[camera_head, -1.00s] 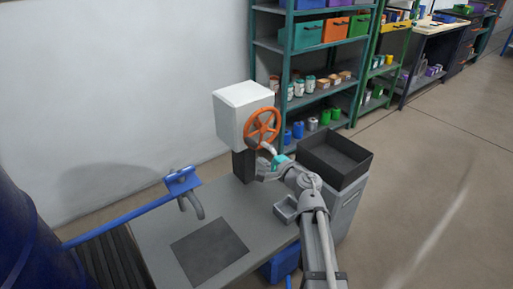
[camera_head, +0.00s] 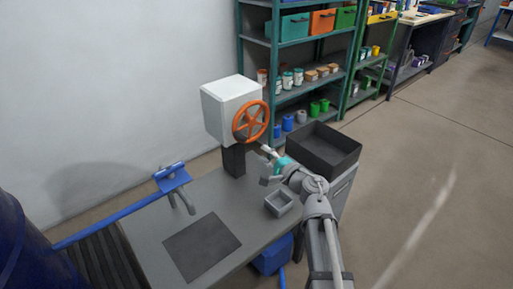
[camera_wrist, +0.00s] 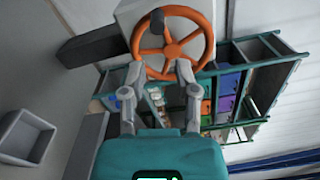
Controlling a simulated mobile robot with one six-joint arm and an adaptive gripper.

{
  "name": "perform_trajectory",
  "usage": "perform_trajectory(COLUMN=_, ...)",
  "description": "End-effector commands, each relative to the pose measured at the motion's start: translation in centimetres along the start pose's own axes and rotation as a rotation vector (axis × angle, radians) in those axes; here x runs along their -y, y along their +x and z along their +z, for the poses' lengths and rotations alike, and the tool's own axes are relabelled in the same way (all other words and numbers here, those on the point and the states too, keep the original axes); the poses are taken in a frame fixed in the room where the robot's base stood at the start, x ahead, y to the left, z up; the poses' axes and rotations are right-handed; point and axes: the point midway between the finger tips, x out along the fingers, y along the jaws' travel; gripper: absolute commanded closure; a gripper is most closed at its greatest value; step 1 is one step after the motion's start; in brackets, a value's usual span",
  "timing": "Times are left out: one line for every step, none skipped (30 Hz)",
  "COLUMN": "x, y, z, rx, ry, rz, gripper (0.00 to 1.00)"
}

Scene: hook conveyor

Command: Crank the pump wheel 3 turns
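The orange pump wheel (camera_head: 251,121) stands upright on the front of a white box (camera_head: 230,106) on a dark post. In the wrist view the wheel (camera_wrist: 151,49) fills the upper middle, with a dark handle knob (camera_wrist: 157,24) near its top in that picture. My gripper (camera_head: 267,152) is just below and right of the wheel in the head view. In the wrist view my gripper (camera_wrist: 158,72) has its two fingers well apart, with nothing held between them. The near part of the rim shows beyond the fingertips; I cannot tell whether they touch it.
A grey workbench (camera_head: 225,190) lies below, with a dark mat (camera_head: 201,246) and a small grey tray (camera_head: 282,202). A dark open bin (camera_head: 325,150) stands to the right. A blue hook bar (camera_head: 120,215) is at the left. Shelves (camera_head: 300,85) stand behind.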

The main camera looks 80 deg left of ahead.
Motion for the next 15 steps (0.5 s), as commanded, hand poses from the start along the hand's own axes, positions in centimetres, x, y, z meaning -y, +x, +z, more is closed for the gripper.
perform_trajectory(x=0.3, y=0.0, z=0.0, rx=-0.004, ry=0.016, rz=-0.01, gripper=0.79)
perform_trajectory(x=0.6, y=0.0, z=0.0, rx=-0.008, ry=0.03, rz=-0.019, gripper=0.84)
perform_trajectory(x=1.0, y=0.0, z=-0.1, rx=-0.015, ry=0.056, rz=-0.034, gripper=0.92)
perform_trajectory(x=1.3, y=0.0, z=-0.1, rx=-0.02, ry=0.077, rz=-0.047, gripper=0.97)
perform_trajectory(x=1.7, y=0.0, z=-0.2, rx=-0.026, ry=0.102, rz=-0.063, gripper=1.0)
perform_trajectory(x=2.2, y=0.0, z=-0.3, rx=-0.035, ry=0.141, rz=-0.086, gripper=1.0)
perform_trajectory(x=2.7, y=-0.1, z=-0.4, rx=-0.043, ry=0.175, rz=-0.105, gripper=1.0)
perform_trajectory(x=3.2, y=-0.1, z=-0.6, rx=-0.051, ry=0.21, rz=-0.126, gripper=1.0)
perform_trajectory(x=3.9, y=-0.1, z=-0.8, rx=-0.062, ry=0.263, rz=-0.156, gripper=1.0)
perform_trajectory(x=4.4, y=-0.2, z=-0.9, rx=-0.071, ry=0.306, rz=-0.179, gripper=1.0)
perform_trajectory(x=4.9, y=-0.3, z=-1.1, rx=-0.079, ry=0.351, rz=-0.203, gripper=1.0)
perform_trajectory(x=5.6, y=-0.4, z=-1.4, rx=-0.091, ry=0.415, rz=-0.237, gripper=1.0)
perform_trajectory(x=6.0, y=-0.5, z=-1.6, rx=-0.099, ry=0.463, rz=-0.262, gripper=1.0)
perform_trajectory(x=6.5, y=-0.6, z=-1.8, rx=-0.108, ry=0.513, rz=-0.286, gripper=1.0)
perform_trajectory(x=7.1, y=-0.8, z=-2.2, rx=-0.119, ry=0.579, rz=-0.319, gripper=1.0)
